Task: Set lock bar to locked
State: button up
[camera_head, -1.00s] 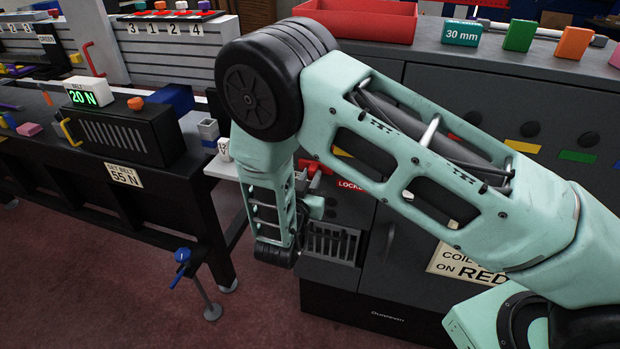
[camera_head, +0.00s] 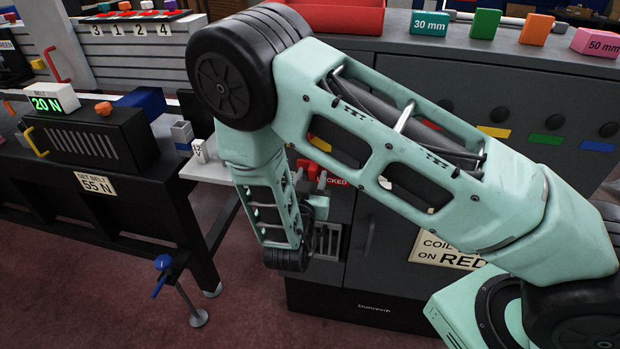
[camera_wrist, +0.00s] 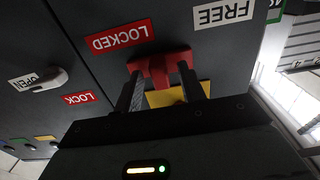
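The red lock bar (camera_wrist: 160,68) shows in the wrist view at my fingertips, between a red LOCKED label (camera_wrist: 121,36) and a white FREE label (camera_wrist: 223,12). My gripper (camera_wrist: 162,75) has its two dark fingers apart, one toward each side of the bar. Whether they touch it is unclear. A yellow patch (camera_wrist: 172,96) shows between the fingers. In the head view, a red part (camera_head: 307,167) shows beside the LOCKED label (camera_head: 332,180) on the dark cabinet front, and my arm hides much of that area.
The cabinet front also carries a red LOCK label (camera_wrist: 78,99) and a pale OPEN handle (camera_wrist: 48,80). Coloured blocks, such as the 30 mm block (camera_head: 429,24), and a red tray (camera_head: 340,16) stand on top. A black workbench (camera_head: 100,190) stands at left.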

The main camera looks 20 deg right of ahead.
jog(key=shift+a, duration=0.1)
jog(key=b+v, duration=0.4)
jog(key=v, duration=1.3)
jog(key=shift+s, duration=0.15)
